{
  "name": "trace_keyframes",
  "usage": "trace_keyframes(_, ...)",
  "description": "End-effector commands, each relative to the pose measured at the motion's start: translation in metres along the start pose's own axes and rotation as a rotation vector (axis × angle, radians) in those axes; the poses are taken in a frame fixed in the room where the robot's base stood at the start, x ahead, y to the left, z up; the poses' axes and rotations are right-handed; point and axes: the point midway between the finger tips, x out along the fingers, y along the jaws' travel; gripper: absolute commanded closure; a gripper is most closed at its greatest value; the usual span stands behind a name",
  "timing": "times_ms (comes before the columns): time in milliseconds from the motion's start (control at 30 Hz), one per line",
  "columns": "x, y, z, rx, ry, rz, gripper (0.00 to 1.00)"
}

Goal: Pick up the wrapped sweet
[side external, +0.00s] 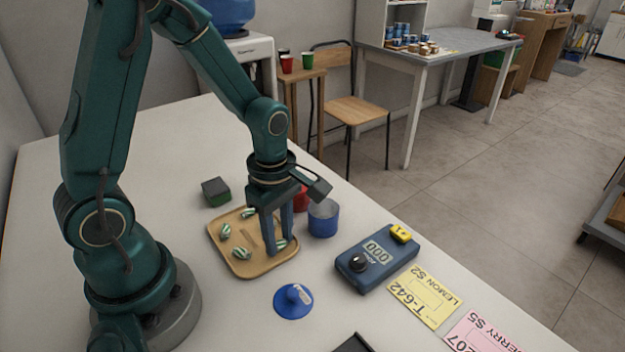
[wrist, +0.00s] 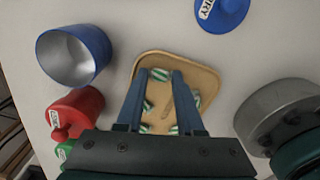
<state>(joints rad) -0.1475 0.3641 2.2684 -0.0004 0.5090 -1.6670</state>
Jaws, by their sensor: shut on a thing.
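A wrapped sweet, green and white striped, sits between my fingertips in the wrist view (wrist: 160,75); in the side view it shows partly behind a finger (side external: 280,244). My gripper (side external: 283,247) points down over the right side of the wooden tray (side external: 262,266), its blue fingers shut on that sweet (wrist: 162,73). The sweet is at or very near the tray surface; I cannot tell if it still touches. Several more striped sweets lie on the tray, including one at the left (side external: 226,230) and one at the front (side external: 242,253).
Close by on the right are a blue metal cup (side external: 323,220) and a red container (side external: 301,198). A blue round lid (side external: 293,301), a blue meter (side external: 376,260) and a yellow card (side external: 425,295) lie in front. A dark green block (side external: 216,191) sits behind the tray.

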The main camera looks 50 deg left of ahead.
Motion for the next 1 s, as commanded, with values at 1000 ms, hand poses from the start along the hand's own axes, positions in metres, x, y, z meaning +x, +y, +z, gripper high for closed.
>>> trace_keyframes(1000,-0.093,-0.022,-0.085,-0.009,0.002,0.004,1.00)
